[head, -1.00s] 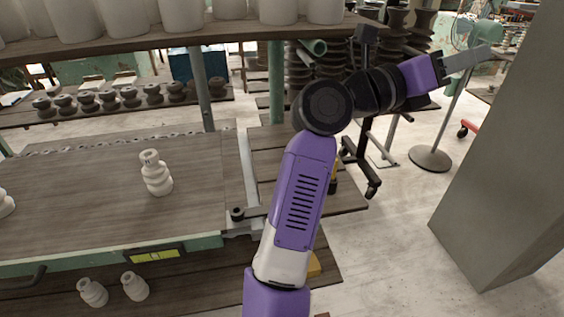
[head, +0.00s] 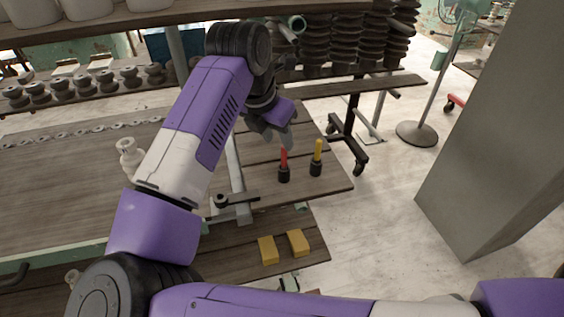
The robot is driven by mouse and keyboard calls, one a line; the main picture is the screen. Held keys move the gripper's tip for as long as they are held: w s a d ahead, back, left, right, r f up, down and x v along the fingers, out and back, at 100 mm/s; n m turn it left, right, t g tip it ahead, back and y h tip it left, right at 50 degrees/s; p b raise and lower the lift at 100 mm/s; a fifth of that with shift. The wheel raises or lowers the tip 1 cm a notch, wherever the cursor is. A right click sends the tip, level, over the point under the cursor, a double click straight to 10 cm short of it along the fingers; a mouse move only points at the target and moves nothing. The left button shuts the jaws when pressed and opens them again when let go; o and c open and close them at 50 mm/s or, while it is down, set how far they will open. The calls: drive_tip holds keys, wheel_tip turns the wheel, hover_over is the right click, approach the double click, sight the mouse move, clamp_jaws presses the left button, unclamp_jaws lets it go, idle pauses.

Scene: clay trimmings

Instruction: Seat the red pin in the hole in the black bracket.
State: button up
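The red pin (head: 284,157) stands upright in a small black holder (head: 284,174) on the wooden shelf board right of the bench. The black bracket (head: 240,199) sticks out at the bench's right edge, with a round ring end (head: 221,201); its hole is too small to make out. My gripper (head: 279,144) points downward just above and behind the red pin, apart from the bracket. Its grey fingers are seen small and partly overlapping, so their opening is unclear. No pin shows in them.
A yellow pin (head: 318,150) stands in a second black holder (head: 316,168) right of the red one. Two yellow blocks (head: 267,250) lie on a lower board. A white clay piece (head: 129,154) stands on the bench, left of my arm. A grey pillar (head: 490,140) rises at right.

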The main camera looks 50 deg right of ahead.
sight(284, 153)
drive_tip(key=shift+p+x, duration=0.7)
drive_tip(key=shift+x, duration=2.35)
drive_tip(key=shift+s+d+r, duration=0.1)
drive_tip(key=shift+d, duration=0.05)
clamp_jaws()
